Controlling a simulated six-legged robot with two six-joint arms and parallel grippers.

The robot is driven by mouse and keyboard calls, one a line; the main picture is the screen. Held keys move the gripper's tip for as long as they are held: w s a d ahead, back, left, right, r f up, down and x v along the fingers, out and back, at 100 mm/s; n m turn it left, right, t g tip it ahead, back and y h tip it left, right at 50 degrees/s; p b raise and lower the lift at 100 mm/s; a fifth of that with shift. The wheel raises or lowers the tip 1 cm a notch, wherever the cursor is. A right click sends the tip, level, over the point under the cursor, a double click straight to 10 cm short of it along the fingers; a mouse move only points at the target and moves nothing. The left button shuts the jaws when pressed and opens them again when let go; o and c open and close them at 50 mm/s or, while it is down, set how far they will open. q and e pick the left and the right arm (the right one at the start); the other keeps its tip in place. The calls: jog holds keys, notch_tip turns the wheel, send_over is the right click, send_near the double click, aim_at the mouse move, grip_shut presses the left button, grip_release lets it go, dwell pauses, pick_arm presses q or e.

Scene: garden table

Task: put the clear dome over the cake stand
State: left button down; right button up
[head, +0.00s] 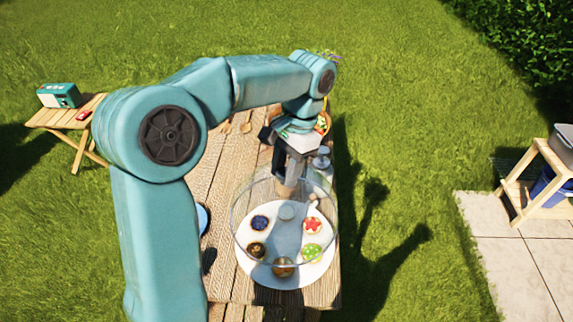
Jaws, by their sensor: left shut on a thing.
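The clear dome (236,205) is see-through, with a thin rim showing as an outline. My left gripper (290,172) reaches down over it from above and is shut on its top; the fingertips' hold on the knob is hard to make out. The white cake stand (258,275) is on the wooden table below, with several small colourful cakes on it. The dome overlaps most of the stand in the picture, but its rim sits toward the far side and the stand's near edge shows outside it. I cannot tell whether they touch. My right gripper is out of view.
The wooden table (225,180) runs away from me. A glass jar (321,165) stands close behind the dome, and a basket-like item (323,122) is farther back. A blue-rimmed item (203,219) lies at the left, partly behind my arm. A side table (70,118) and a shelf (535,185) stand apart.

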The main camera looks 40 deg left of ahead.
pick_arm(q)
notch_tip(320, 180, down, 2)
jog(key=shift+w+f+b, duration=0.1)
jog(key=shift+w+b, duration=0.05)
jog(key=shift+b, duration=0.5)
jog(key=shift+w+d+f, duration=0.1)
jog(key=shift+f, duration=0.2)
jog(key=shift+f+b, duration=0.35)
jog(key=shift+b, duration=0.05)
jog(key=shift+s+f+b, duration=0.25)
jog(key=shift+f+b, duration=0.2)
jog(key=shift+f, duration=0.2)
notch_tip(320, 180, down, 6)
jog(key=b, duration=0.4)
jog(key=shift+w+f, duration=0.1)
jog(key=shift+f, duration=0.05)
jog(key=shift+w, duration=0.1)
